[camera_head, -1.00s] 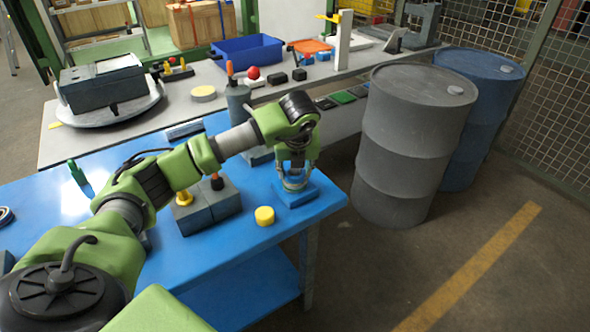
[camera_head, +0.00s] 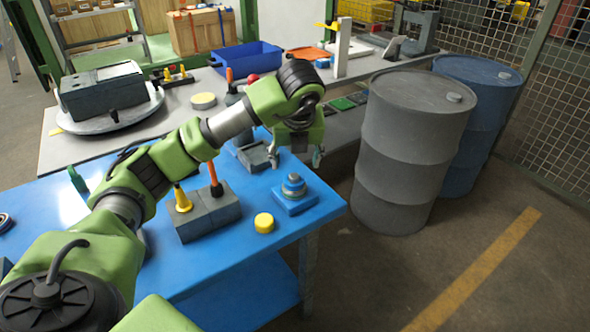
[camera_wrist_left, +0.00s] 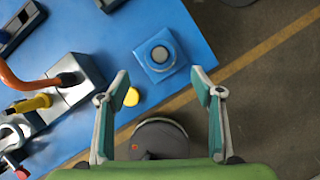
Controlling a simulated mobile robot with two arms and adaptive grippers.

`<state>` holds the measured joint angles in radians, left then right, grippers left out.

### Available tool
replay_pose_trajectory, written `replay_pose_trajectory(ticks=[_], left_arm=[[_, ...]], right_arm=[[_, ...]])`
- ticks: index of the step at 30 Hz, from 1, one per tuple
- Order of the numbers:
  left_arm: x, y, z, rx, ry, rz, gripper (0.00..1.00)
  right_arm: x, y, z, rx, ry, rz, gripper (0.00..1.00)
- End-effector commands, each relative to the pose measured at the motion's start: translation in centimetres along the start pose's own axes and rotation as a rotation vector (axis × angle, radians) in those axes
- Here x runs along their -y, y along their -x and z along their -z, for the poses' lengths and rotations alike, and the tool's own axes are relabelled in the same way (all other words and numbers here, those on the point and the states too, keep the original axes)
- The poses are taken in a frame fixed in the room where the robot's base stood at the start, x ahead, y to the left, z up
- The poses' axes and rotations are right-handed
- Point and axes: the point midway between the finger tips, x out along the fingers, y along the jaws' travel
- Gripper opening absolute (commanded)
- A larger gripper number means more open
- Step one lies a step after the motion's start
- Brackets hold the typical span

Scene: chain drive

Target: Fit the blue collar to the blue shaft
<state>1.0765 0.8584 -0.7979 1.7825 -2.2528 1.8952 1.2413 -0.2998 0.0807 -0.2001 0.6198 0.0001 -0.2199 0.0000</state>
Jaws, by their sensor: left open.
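The blue square base (camera_head: 294,203) sits near the right corner of the blue table. A blue-grey round piece, stepped at the top, stands upright on it. In the left wrist view the base (camera_wrist_left: 172,69) carries a dark blue ring, which looks like the blue collar (camera_wrist_left: 150,53), around a lighter round centre, the shaft end (camera_wrist_left: 160,53). I cannot tell how far down the collar sits. My left gripper (camera_head: 296,158) is open and empty above and behind the base, apart from it; its spread fingers (camera_wrist_left: 158,88) show in the wrist view. My right gripper is not in view.
A yellow disc (camera_head: 264,223) lies left of the base. Grey blocks (camera_head: 208,217) hold upright yellow and orange-handled tools. A grey tray (camera_head: 254,158) is behind. A grey barrel (camera_head: 410,150) and a blue barrel (camera_head: 478,120) stand right of the table.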

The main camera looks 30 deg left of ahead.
Motion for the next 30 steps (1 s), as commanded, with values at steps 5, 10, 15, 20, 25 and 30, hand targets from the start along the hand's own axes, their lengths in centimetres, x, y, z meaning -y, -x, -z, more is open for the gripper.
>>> replay_pose_trajectory(ticks=[5,10,15,20,25,30], left_arm=[[0.1,2.1,-0.1,0.001,0.000,0.002,0.60],[0.0,2.5,0.0,0.000,0.000,0.000,0.60],[0.0,2.5,0.0,-0.001,0.000,0.000,0.60],[0.0,2.4,0.0,-0.001,0.000,0.000,0.60],[0.3,2.3,0.2,-0.005,-0.007,0.010,0.60],[4.8,1.3,3.9,-0.079,-0.108,0.164,0.60]], right_arm=[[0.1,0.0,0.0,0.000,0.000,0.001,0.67],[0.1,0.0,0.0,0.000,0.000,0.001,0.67],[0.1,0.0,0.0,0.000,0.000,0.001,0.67],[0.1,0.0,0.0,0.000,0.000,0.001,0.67],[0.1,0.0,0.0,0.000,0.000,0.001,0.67],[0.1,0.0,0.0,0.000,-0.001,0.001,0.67]])
